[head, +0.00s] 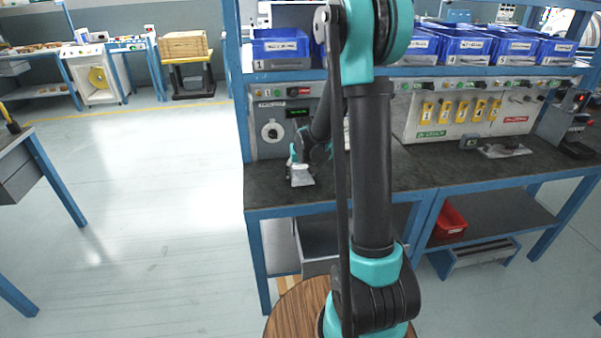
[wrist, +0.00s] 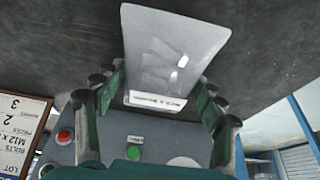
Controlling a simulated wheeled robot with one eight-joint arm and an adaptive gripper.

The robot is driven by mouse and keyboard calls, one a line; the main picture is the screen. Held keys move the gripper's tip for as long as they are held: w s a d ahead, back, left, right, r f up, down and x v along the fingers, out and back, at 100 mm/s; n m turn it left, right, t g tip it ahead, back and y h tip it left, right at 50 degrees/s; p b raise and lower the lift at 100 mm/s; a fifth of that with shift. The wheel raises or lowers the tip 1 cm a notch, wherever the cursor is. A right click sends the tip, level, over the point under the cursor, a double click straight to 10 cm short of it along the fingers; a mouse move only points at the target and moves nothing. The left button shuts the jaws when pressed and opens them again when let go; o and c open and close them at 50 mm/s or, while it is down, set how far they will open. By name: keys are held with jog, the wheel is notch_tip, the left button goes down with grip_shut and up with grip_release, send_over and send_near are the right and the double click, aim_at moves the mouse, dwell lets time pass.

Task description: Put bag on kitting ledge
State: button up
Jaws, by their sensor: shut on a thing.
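A pale grey, shiny bag (wrist: 172,45) with a printed strip along one edge hangs between the two fingers of my gripper (wrist: 160,92) in the wrist view. The fingers are shut on its labelled end. In the head view my gripper (head: 297,160) is over the left part of the dark bench top, with the bag (head: 302,176) below it. I cannot tell whether the bag touches the bench top. No ledge is clearly marked as the kitting ledge; a blue-edged shelf (head: 470,71) runs above the bench.
Blue bins (head: 281,48) stand on the shelf. A grey control panel (head: 270,133) backs the bench top (head: 390,172). A metal part (head: 503,150) lies at the right. A red bin (head: 449,222) is underneath. A label card (wrist: 22,132) shows in the wrist view. Open floor lies left.

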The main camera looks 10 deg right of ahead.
jog(key=o, duration=1.7)
jog(key=shift+f, duration=0.1)
jog(key=v, duration=1.1)
jog(key=shift+s+r, duration=0.1)
jog(key=shift+r, duration=0.15)
jog(key=s+d+f, duration=0.1)
jog(key=s+f, duration=0.1)
jog(key=s, duration=0.6)
jog(key=s+d+f, duration=0.1)
jog(key=s+f, duration=0.2)
jog(key=s, duration=0.6)
jog(key=s+d+f, duration=0.1)
jog(key=s+f, duration=0.1)
jog(key=s, duration=0.6)
jog(key=shift+s+d+f, duration=0.3)
jog(key=shift+s+f, duration=0.05)
jog(key=shift+s, duration=0.05)
